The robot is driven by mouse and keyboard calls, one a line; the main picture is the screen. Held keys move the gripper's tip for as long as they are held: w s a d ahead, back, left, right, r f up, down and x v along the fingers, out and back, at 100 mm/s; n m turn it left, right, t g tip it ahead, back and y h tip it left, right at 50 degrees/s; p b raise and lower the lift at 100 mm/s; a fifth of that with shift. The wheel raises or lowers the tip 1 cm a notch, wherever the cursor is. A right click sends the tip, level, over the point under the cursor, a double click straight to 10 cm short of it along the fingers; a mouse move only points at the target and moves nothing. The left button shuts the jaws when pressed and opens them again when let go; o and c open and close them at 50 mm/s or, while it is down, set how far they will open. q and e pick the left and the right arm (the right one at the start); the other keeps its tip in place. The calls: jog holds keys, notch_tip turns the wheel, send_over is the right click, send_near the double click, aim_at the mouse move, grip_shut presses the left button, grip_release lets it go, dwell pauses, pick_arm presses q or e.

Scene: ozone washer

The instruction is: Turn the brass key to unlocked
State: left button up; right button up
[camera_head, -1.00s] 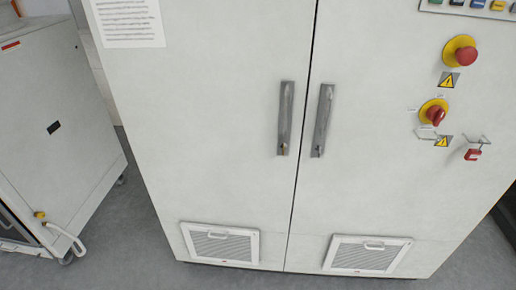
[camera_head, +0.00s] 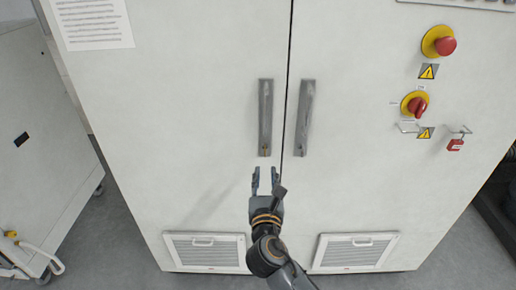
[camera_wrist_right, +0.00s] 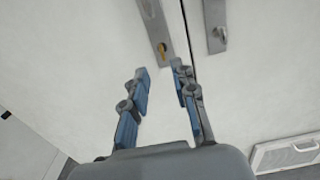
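The brass key (camera_head: 265,151) is at the lower end of the left door handle (camera_head: 265,112) on the white cabinet. It also shows in the right wrist view (camera_wrist_right: 162,47) as a small yellowish piece in the handle's lock. Its exact turn is too small to tell. My right gripper (camera_head: 265,176) is just below the key, fingers pointing up toward it. In the right wrist view the gripper (camera_wrist_right: 160,73) is open and empty, with the key beyond the fingertips and not touched. My left gripper is not in view.
The right door handle (camera_head: 304,115) with a silvery lock (camera_wrist_right: 220,34) stands close beside. Red knobs (camera_head: 446,45) and a red padlock (camera_head: 456,145) are at the right. Vents (camera_head: 205,252) sit low on the doors. A grey cart (camera_head: 45,150) stands at the left.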

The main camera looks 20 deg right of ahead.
jog(key=p+x, duration=0.1)
jog(key=x, duration=1.1)
jog(key=shift+f, duration=0.1)
grip_shut()
